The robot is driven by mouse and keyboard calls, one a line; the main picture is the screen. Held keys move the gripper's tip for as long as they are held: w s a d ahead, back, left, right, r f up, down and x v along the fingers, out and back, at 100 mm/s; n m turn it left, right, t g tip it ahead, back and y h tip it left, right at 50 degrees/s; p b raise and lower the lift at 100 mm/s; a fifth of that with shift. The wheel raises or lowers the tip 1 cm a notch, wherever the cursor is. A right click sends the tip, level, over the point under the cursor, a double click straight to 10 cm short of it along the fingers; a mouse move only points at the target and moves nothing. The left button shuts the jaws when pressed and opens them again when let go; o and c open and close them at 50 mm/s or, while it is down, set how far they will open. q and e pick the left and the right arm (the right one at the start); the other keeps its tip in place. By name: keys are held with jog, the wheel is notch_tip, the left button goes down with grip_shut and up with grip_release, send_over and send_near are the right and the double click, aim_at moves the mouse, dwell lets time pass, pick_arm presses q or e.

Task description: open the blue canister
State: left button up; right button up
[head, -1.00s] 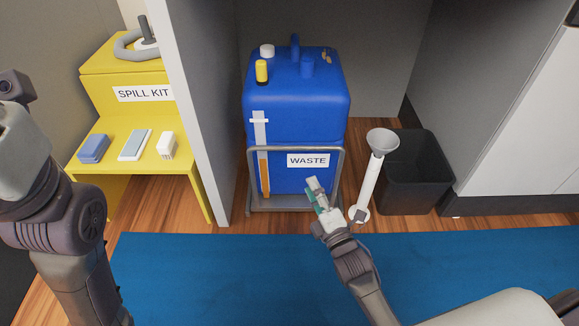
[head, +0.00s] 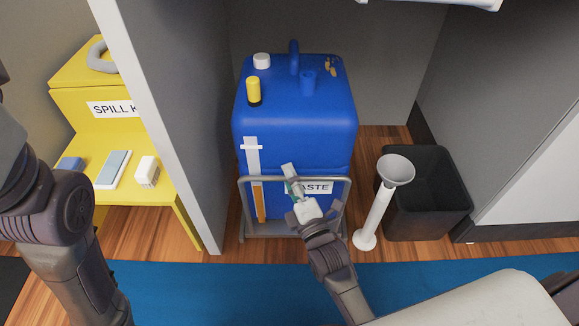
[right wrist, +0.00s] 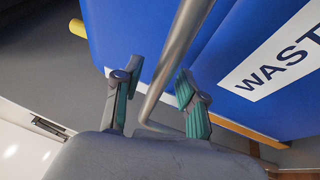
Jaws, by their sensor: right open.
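The blue canister (head: 296,125) marked WASTE stands upright in a grey metal frame (head: 243,208). On its top are a white cap (head: 262,61), a yellow cap-like piece with a dark base (head: 254,91), a blue handle (head: 294,57) and a short blue spout or cap (head: 308,82). My right gripper (head: 290,176) is in front of the canister's front face, over the label, below its top. In the right wrist view its two fingers (right wrist: 155,100) are apart, with the frame's bar seen between them and nothing held. My left gripper is outside the view; only my left arm shows.
A white funnel (head: 379,205) on a stand and a black bin (head: 428,195) are right of the canister. A grey wall panel (head: 160,120) separates it from the yellow spill kit stand (head: 100,140). A blue mat (head: 190,290) covers the floor in front.

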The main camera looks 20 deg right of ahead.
grip_shut()
dwell(0.4)
